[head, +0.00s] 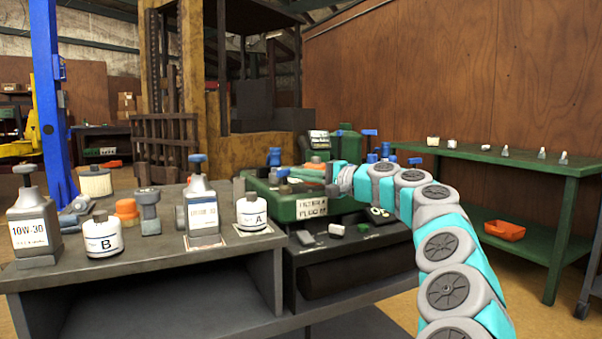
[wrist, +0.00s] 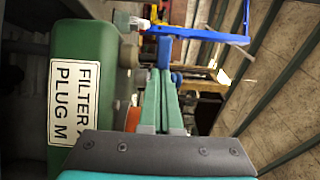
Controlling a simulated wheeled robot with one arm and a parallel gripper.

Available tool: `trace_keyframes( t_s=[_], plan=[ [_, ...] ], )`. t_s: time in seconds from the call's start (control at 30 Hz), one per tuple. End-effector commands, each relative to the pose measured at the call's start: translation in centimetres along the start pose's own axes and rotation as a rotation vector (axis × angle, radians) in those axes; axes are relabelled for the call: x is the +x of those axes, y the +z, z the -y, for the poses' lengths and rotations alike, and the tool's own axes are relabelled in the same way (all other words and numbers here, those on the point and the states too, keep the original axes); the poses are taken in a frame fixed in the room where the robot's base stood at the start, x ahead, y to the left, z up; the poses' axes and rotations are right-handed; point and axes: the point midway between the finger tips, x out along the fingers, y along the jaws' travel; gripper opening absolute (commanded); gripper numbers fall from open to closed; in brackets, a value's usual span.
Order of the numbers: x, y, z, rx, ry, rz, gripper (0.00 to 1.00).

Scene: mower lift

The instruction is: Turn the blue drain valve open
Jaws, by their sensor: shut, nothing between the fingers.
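My gripper (wrist: 160,72) is shut and empty, its two green fingers side by side in the wrist view. A small blue part (wrist: 163,50), apparently the drain valve handle, shows just past the fingertips; I cannot tell whether they touch it. The green engine block (wrist: 88,80) with its white label (wrist: 73,100) fills the left of the wrist view. In the head view my gripper (head: 300,176) reaches left across the green block (head: 283,205). A small blue piece (head: 283,172) shows near its tip. The valve's body and angle are not clear.
A green table (head: 480,155) with small parts stands at the right. A blue post (head: 52,100) and a yellow forklift (head: 190,90) stand behind.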

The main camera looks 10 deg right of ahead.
Motion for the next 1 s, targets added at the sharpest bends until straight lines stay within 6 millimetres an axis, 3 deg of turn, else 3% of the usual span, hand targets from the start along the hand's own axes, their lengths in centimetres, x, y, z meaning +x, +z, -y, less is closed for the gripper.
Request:
trace_keyframes(
  t_s=[1.0],
  plan=[
    [2.3, -2.2, 0.1, 0.001, 0.000, -0.008, 0.00]
  ],
)
